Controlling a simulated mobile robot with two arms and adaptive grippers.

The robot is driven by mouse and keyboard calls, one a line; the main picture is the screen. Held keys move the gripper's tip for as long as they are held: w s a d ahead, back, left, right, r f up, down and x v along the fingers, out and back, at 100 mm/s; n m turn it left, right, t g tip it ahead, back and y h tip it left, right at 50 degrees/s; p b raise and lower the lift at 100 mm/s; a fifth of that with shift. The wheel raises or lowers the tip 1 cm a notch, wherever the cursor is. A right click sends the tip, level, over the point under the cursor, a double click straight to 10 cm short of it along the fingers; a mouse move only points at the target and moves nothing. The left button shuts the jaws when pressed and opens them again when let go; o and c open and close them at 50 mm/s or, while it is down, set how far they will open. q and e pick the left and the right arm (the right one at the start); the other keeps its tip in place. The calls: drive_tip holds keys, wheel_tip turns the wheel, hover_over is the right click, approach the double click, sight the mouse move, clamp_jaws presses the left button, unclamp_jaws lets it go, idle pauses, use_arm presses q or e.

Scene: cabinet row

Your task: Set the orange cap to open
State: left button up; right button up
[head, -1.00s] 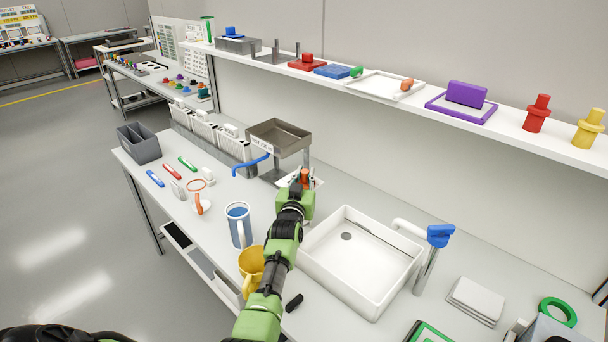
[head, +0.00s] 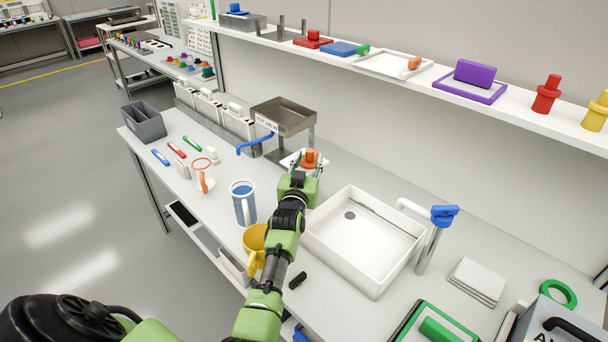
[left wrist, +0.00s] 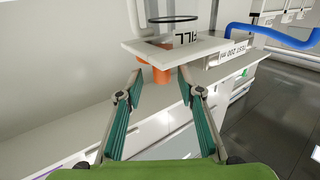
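The orange cap (head: 309,157) stands upright on a small white plate on the bench, beside the grey raised tray. In the left wrist view the orange cap (left wrist: 158,68) shows below a white plate with lettering, which hides part of it. My left gripper (head: 306,164) is at the cap, its fingers spread to either side. In the left wrist view the left gripper (left wrist: 162,78) has its teal-padded fingers apart, with the cap between or just beyond the tips. Contact cannot be told. My right gripper is not in view.
A grey tray (head: 284,117) on posts with a blue lever (head: 254,143) stands close behind left. A white basin (head: 365,243) with a blue-handled tap (head: 444,215) lies to the right. A shelf (head: 400,80) runs above.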

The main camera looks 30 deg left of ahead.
use_arm(q)
drive_tip(key=v, duration=0.8)
drive_tip(key=shift+s+d, duration=0.1)
